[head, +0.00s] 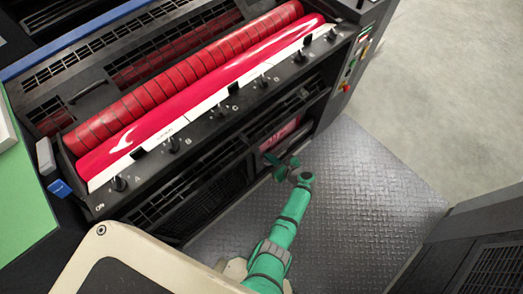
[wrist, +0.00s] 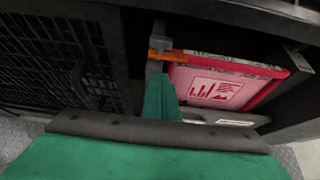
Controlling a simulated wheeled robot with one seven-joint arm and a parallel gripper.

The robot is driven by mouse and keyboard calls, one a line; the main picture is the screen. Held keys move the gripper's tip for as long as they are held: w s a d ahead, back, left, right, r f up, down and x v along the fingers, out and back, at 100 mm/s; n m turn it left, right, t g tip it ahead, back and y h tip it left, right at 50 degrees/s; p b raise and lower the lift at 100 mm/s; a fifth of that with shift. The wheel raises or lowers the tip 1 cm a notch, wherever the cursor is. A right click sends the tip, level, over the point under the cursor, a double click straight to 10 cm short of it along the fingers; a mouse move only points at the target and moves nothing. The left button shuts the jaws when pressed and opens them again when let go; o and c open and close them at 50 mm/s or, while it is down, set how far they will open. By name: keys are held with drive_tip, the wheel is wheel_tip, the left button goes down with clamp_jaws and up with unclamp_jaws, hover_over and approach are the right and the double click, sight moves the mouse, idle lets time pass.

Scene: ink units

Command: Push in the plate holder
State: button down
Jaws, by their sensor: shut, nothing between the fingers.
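The plate holder, as far as I can tell, is the red-framed pink panel (wrist: 222,84) with dark red printing, set in an opening low in the ink unit. In the head view it shows as a small red patch (head: 280,136) just beyond my gripper. My green gripper (wrist: 161,97) is shut and empty. In the wrist view its fingers are at the panel's left edge, beside an orange piece (wrist: 174,56) on a grey bracket. I cannot tell whether they touch. In the head view my gripper (head: 279,164) is close to the machine's front.
Above is the ink unit with a red roller (head: 185,75) and a row of black knobs (head: 174,146). A black grille (wrist: 65,62) lies left of the panel. The metal tread floor (head: 350,190) is clear, with a dark cabinet (head: 485,255) at the right.

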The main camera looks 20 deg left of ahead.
drive_tip(key=shift+w+a+f, duration=0.15)
drive_tip(key=shift+w+a, duration=0.25)
drive_tip(key=shift+a, duration=0.45)
drive_tip(key=shift+w+a+f, duration=0.15)
drive_tip(key=shift+w+a, duration=0.2)
drive_tip(key=shift+a, duration=0.5)
drive_tip(key=shift+w+a+f, duration=0.15)
drive_tip(key=shift+w+a, duration=0.25)
drive_tip(key=shift+a, duration=0.45)
drive_tip(key=a, duration=0.1)
drive_tip(key=w+a, duration=0.1)
drive_tip(key=a, duration=0.1)
drive_tip(key=w+a, duration=0.1)
drive_tip(key=shift+a, duration=0.35)
drive_tip(key=shift+w+r, duration=0.1)
drive_tip(key=shift+w, duration=0.15)
drive_tip(key=shift+s, duration=0.1)
